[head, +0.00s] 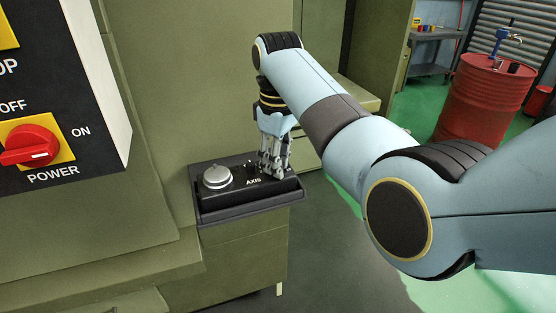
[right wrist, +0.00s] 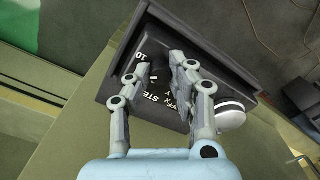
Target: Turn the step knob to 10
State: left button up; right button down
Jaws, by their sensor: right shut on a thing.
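The black control box (head: 245,207) stands on a green ledge in the middle of the head view. My right gripper (head: 273,170) reaches down onto its right end, beside the AXIS label. In the right wrist view my right gripper (right wrist: 161,66) has its two fingers closed around a dark knob, the step knob (right wrist: 159,76), next to the partly covered STEP lettering. A "10" mark (right wrist: 127,55) shows left of the fingers. The fingers hide most of the knob, so I cannot tell where it points. My left gripper is not in view.
A silver handwheel dial (head: 217,177) sits on the left part of the box, and a small dark axis knob (head: 250,166) lies between it and my gripper. A red POWER switch (head: 30,146) is on the panel at left. A red drum (head: 482,105) stands far right.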

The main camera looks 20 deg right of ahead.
jog(key=m, duration=0.7)
dwell(0.6)
jog(key=c, duration=1.2)
grip_release()
jog(key=shift+o, duration=0.2)
jog(key=shift+r, duration=0.1)
notch_tip(320, 180, up, 7)
jog(key=shift+r, duration=0.15)
